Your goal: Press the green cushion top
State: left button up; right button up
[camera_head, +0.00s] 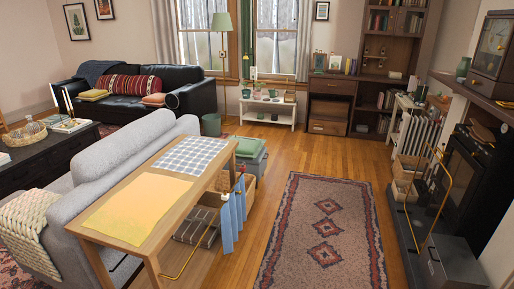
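A green cushion top (226,146) lies on a grey box-like stool (253,166) just beyond the far end of the wooden console table. The near left part of the cushion top is hidden behind the table's far corner. Nothing is seen touching it from above. Neither of my grippers shows in this view.
The wooden console table (95,248) stands behind the grey sofa (125,150), with a yellow cloth (137,208) and a checked cloth (192,154) on it. Blue cloths (228,225) hang at its side. A patterned rug (325,225) covers open floor to the right.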

aim_at(248, 146)
jog(key=i+l+z, duration=0.4)
jog(key=i, duration=0.8)
jog(key=i+j+z, duration=0.15)
jog(key=i+z, duration=0.25)
jog(key=i, duration=0.8)
jog(key=i+u, duration=0.15)
jog(key=i, duration=0.85)
jog(key=i+l+u, duration=0.15)
jog(key=i, duration=0.85)
jog(key=i+j+u, duration=0.1)
jog(key=i+u, duration=1)
jog(key=i+j+u, duration=0.25)
jog(key=i, duration=0.3)
